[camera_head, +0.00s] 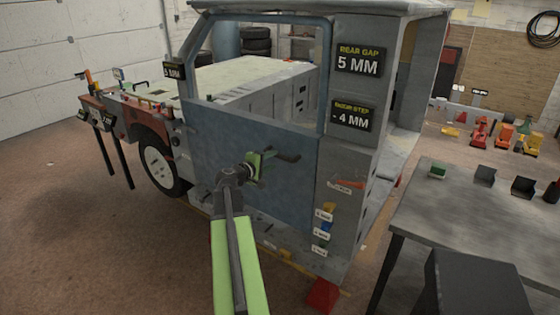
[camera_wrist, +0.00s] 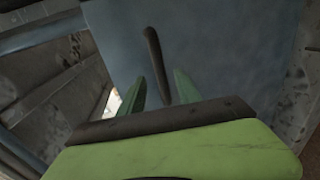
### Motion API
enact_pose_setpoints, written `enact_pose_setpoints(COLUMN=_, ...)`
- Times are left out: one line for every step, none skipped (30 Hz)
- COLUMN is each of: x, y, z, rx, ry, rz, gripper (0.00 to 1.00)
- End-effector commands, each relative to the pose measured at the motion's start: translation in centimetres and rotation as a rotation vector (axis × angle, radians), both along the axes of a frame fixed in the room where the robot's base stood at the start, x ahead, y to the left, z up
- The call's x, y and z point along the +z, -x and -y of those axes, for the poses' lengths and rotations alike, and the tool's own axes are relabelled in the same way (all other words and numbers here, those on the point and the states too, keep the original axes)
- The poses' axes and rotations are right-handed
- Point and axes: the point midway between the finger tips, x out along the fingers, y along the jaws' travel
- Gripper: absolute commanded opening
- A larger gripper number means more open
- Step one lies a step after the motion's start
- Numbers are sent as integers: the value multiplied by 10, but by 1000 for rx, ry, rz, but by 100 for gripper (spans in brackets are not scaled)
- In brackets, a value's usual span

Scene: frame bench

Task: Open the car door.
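The car door (camera_head: 215,145) is a blue-grey panel with an open window frame, on the side of the vehicle; it appears shut. Its dark handle (camera_head: 287,156) is a bar near the door's right side. My gripper (camera_head: 262,160) is close in front of the door, beside the handle. In the wrist view, my two green fingers (camera_wrist: 160,90) stand apart, and the dark handle (camera_wrist: 153,55) shows between and beyond them against the door (camera_wrist: 225,50). I see no finger touching the handle; the exact distance is hard to tell.
A grey workbench (camera_head: 470,220) with small bins stands at the right. Signs reading 5 MM (camera_head: 358,61) and -4 MM (camera_head: 353,115) are on the pillar right of the door. A red wedge (camera_head: 322,295) lies on the floor below. The floor at left (camera_head: 60,230) is clear.

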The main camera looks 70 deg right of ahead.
Motion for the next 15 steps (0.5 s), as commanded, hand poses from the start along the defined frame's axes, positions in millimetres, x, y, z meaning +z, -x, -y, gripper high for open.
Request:
enact_pose_setpoints(x=-5, y=2, z=15, rx=-2, ry=0, rz=0, gripper=40)
enact_pose_setpoints(x=-6, y=4, z=21, rx=-3, ry=0, rz=-1, gripper=40)
enact_pose_setpoints(x=-8, y=6, z=29, rx=-2, ry=0, rz=0, gripper=40)
enact_pose_setpoints(x=-9, y=7, z=34, rx=-1, ry=0, rz=0, gripper=40)
enact_pose_setpoints(x=-10, y=9, z=39, rx=-1, ry=0, rz=0, gripper=40)
enact_pose_setpoints(x=-11, y=11, z=45, rx=-2, ry=0, rz=0, gripper=40)
enact_pose_setpoints(x=-12, y=11, z=48, rx=-2, ry=-1, rz=0, gripper=40)
enact_pose_setpoints(x=-12, y=12, z=51, rx=-1, ry=-1, rz=0, gripper=40)
enact_pose_setpoints(x=-13, y=13, z=55, rx=-1, ry=-1, rz=1, gripper=40)
enact_pose_setpoints(x=-13, y=14, z=57, rx=-1, ry=-1, rz=1, gripper=40)
enact_pose_setpoints(x=-13, y=15, z=58, rx=0, ry=-1, rz=1, gripper=40)
enact_pose_setpoints(x=-13, y=15, z=59, rx=0, ry=-1, rz=1, gripper=40)
enact_pose_setpoints(x=-13, y=16, z=60, rx=0, ry=-1, rz=1, gripper=40)
enact_pose_setpoints(x=-13, y=16, z=60, rx=0, ry=-1, rz=1, gripper=40)
enact_pose_setpoints(x=-13, y=16, z=60, rx=0, ry=-1, rz=1, gripper=40)
